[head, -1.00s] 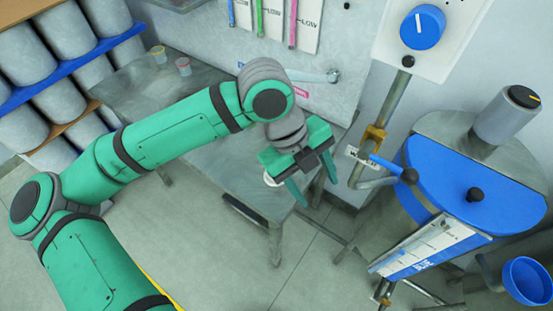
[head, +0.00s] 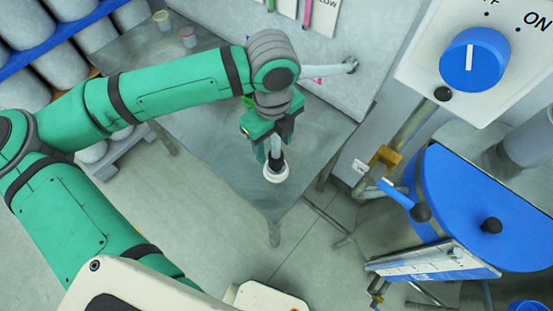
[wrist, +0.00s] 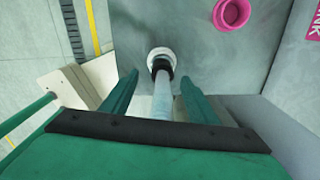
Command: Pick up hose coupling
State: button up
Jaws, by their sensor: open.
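The hose coupling (head: 275,172) has a white ring-shaped end, a black collar and a pale tubular body. It is at the front part of the grey metal table (head: 240,190). In the wrist view the coupling (wrist: 162,62) lies ahead of my gripper, with its pale tube running back between the two green fingers. My gripper (head: 270,150) is open over it, pointing down, one finger on either side with gaps visible. The tube's rear end is hidden by my gripper's body.
Two small cups (head: 187,37) stand at the table's far left. A pink cup (wrist: 232,13) shows in the wrist view. The blue-lidded drum (head: 480,210) with its lever, and a panel with a blue knob (head: 474,60), stand at the right. Open floor lies in front.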

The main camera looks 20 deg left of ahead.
aim_at(276, 155)
jog(key=shift+s+d+f, duration=0.1)
jog(key=shift+f, duration=0.4)
jog(key=f, duration=0.4)
jog(key=shift+w+d+f, duration=0.2)
jog(key=shift+f, duration=0.2)
jog(key=shift+c, duration=0.2)
